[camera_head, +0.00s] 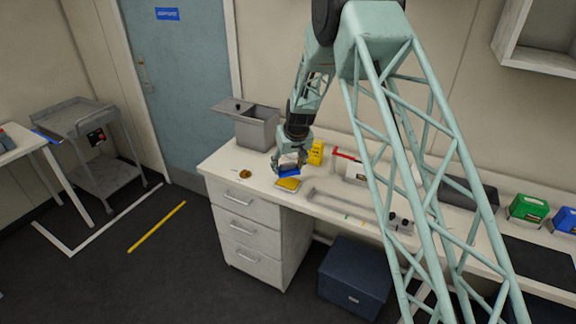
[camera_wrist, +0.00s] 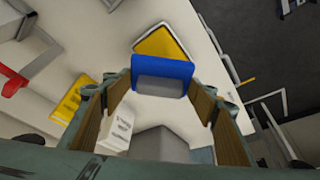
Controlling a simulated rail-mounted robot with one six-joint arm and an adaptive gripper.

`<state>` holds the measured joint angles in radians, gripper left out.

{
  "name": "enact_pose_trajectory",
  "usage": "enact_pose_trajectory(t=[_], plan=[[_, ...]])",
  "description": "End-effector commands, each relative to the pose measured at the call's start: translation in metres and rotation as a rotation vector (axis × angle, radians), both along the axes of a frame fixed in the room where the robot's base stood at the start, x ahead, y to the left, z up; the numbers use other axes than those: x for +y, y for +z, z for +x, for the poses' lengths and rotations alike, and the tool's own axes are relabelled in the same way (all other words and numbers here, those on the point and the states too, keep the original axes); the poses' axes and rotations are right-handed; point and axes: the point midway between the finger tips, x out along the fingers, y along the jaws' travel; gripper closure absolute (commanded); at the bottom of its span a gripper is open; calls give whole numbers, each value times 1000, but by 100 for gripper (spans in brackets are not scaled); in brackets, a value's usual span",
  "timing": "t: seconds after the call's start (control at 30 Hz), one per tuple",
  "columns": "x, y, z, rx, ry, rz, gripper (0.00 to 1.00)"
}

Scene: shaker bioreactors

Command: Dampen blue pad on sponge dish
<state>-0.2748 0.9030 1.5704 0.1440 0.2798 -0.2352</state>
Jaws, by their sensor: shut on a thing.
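The blue pad (camera_head: 289,172) is held in my gripper (camera_head: 286,165) above the white bench. In the wrist view the blue pad (camera_wrist: 162,68), with a grey block-like part facing the camera, sits between the two fingers of my gripper (camera_wrist: 162,86). The sponge dish (camera_head: 297,190) holds a yellow sponge (camera_head: 288,184) and lies on the bench just in front of and below the pad. The yellow sponge (camera_wrist: 163,45) also shows in the wrist view, partly hidden behind the pad. I cannot tell whether pad and sponge touch.
A yellow box (camera_head: 316,153) stands just right of my gripper, with a red-handled item (camera_head: 346,155) beyond it. A grey bin (camera_head: 257,130) stands behind on the left. A small amber dish (camera_head: 244,174) lies left. A long grey tray (camera_head: 340,206) lies right of the sponge dish.

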Motion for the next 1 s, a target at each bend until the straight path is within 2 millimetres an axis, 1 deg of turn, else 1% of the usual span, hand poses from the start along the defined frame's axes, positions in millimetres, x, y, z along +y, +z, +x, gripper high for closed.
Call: enact_pose_trajectory(t=[0.2,0.53,0.73,1.0], plan=[[0,-17,-1,2,0,-1,55],[0,-37,0,1,0,0,55],[0,-43,0,1,0,0,55],[0,-44,0,0,0,0,55]])
